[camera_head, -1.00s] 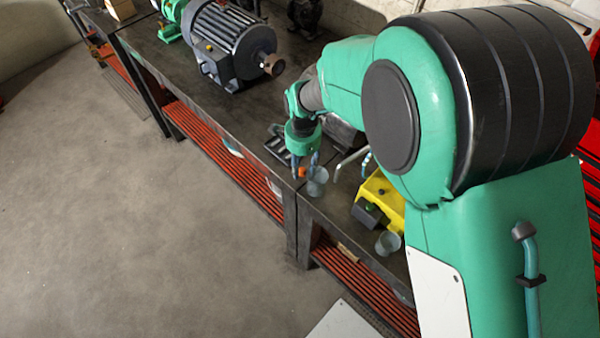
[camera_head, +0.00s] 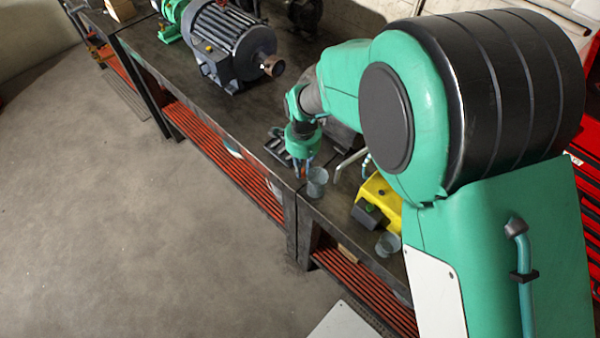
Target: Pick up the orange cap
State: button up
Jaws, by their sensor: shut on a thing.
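My gripper (camera_head: 303,168) points down over the edge of the bench, just left of a clear cup. Its fingers are closed together at the tips. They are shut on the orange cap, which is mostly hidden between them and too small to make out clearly. I cannot tell whether the cap is still touching the bench.
The clear cup (camera_head: 317,182) stands close to the right of the fingertips. A yellow and black device (camera_head: 377,203) and a second clear cup (camera_head: 388,244) are nearer on the bench (camera_head: 328,217). A large grey motor (camera_head: 232,47) stands farther back.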

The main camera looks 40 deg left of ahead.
jog(key=shift+r, duration=0.1)
notch_tip(320, 180, up, 10)
jog(key=p, duration=0.1)
dwell(0.7)
